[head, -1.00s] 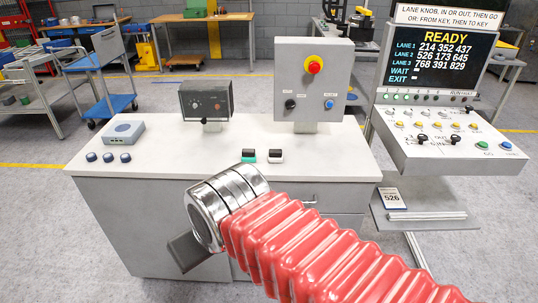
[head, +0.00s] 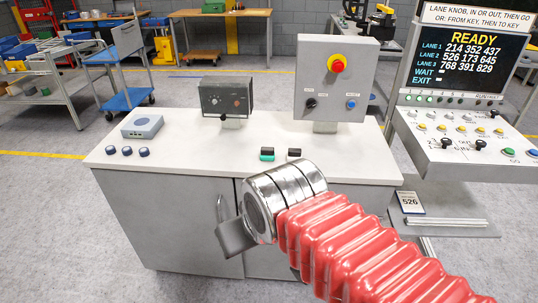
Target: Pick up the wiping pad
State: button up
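Two small block-like items lie near the middle of the white bench top: one with a green lower part and dark top (head: 267,154), and one with a dark top and pale lower part (head: 294,154). Either could be the wiping pad; I cannot tell which. My gripper (head: 235,238) is at the end of my red-sleeved arm, in front of the bench and below its top in the picture. One dark grey finger plate shows; the other side is hidden, so its opening is unclear. Nothing is seen in it.
The bench (head: 190,165) also carries a grey box (head: 142,126), three dark knobs (head: 127,151), a dial unit (head: 227,97) and a panel with a red button (head: 337,64). A lane console (head: 470,140) stands at right. Bench space is clear left of the two items.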

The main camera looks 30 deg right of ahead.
aim_at(267, 154)
jog(key=u, duration=0.05)
jog(key=i, duration=1)
jog(key=z, duration=0.05)
